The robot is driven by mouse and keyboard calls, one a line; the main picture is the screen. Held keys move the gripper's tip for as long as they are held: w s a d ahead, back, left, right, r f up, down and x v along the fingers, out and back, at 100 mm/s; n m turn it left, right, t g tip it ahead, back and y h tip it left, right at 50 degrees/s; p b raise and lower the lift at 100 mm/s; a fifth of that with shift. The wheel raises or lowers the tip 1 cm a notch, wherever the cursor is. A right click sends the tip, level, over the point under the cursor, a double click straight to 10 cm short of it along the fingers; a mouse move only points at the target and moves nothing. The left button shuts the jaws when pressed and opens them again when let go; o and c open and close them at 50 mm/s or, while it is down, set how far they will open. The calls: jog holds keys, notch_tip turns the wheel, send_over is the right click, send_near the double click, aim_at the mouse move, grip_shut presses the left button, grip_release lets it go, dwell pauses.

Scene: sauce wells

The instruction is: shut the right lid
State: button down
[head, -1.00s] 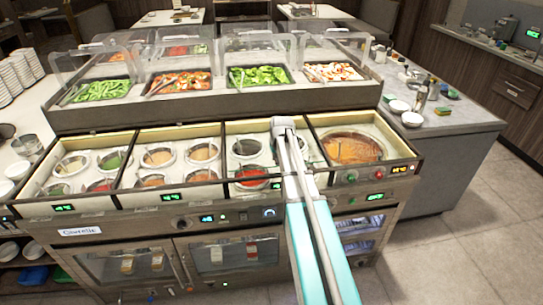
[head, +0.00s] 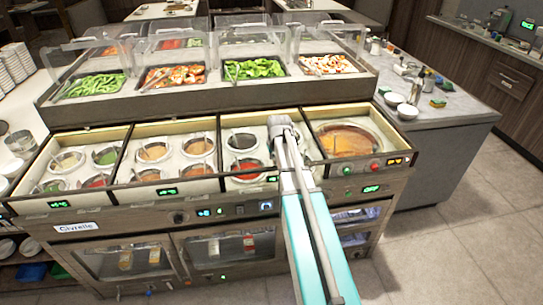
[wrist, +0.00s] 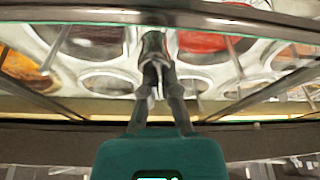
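The sauce well counter (head: 160,203) stands in front of me in the head view, with framed compartments side by side. The rightmost compartment holds a large round pot of orange sauce (head: 348,140). The compartment left of it holds round pots, one with red sauce (head: 246,170). My gripper (head: 281,121) is over the back part of this compartment, near the divider to the orange pot. In the wrist view, my gripper (wrist: 157,68) has its fingers drawn together, with nothing clearly between them. The pots lie beyond it. I cannot clearly make out the right lid; the compartments look uncovered.
A raised shelf (head: 215,97) with food trays and clear guards runs behind the wells. A grey side counter (head: 435,120) with bowls stands at the right. Stacked plates (head: 20,67) are at the left. The floor (head: 460,220) at the front right is clear.

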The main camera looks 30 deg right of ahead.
jog(key=p+v, duration=0.4)
jog(key=v, duration=0.1)
jog(key=shift+s, duration=0.25)
jog(key=shift+r+p, duration=0.5)
jog(key=shift+p, duration=0.1)
jog(key=shift+p+v, duration=1.75)
jog(key=shift+v, duration=0.1)
jog(key=shift+w+r, duration=0.1)
jog(key=s+a+f+n+g, duration=0.1)
jog(key=s+a+g, duration=0.2)
jog(key=s+a, duration=1.5)
jog(key=a, duration=0.4)
jog(key=shift+s+g, duration=0.2)
jog(key=shift+g, duration=0.2)
jog(key=shift+a, duration=0.15)
